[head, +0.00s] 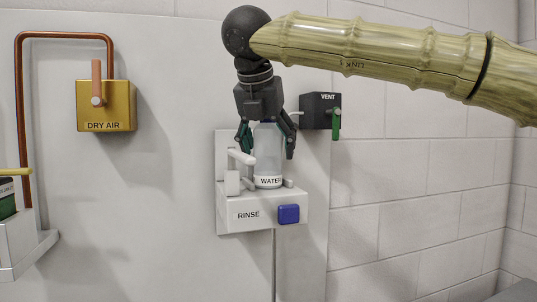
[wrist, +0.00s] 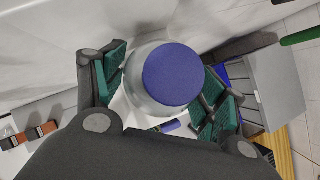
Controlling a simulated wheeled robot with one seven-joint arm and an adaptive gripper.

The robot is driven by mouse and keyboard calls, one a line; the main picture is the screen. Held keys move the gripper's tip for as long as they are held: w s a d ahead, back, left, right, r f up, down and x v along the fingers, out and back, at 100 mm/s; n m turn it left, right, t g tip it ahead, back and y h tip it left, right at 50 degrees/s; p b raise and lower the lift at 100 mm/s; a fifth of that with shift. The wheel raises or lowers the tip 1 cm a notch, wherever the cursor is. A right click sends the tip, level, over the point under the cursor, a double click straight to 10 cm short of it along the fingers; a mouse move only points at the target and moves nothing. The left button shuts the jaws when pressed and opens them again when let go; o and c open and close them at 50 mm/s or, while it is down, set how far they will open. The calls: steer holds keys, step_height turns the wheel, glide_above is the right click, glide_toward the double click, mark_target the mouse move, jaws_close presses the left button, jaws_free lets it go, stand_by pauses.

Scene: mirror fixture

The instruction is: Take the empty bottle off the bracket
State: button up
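A pale, translucent bottle labelled WATER (head: 268,160) stands upright on a white bracket labelled RINSE (head: 225,220) on the wall. I cannot tell from its look whether it holds liquid. In the wrist view its round blue cap (wrist: 172,75) faces the camera. My gripper (head: 267,148) points down from above with its green-padded fingers on either side of the bottle's upper part. In the wrist view my gripper (wrist: 165,90) is open, with small gaps between the pads and the bottle. The gripper's body hides the cap in the head view.
A white lever (head: 241,157) stands at the bracket's left, and a blue button (head: 289,214) is on its front. A dark VENT box (head: 320,112) with a green handle (head: 337,123) is close on the right. A yellow DRY AIR box (head: 106,108) hangs farther left, with bare wall between.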

steer(key=shift+w+f, duration=0.15)
steer(key=shift+w, duration=0.15)
steer(key=c, duration=0.6)
steer(key=shift+s, duration=0.1)
steer(key=shift+c, duration=0.7)
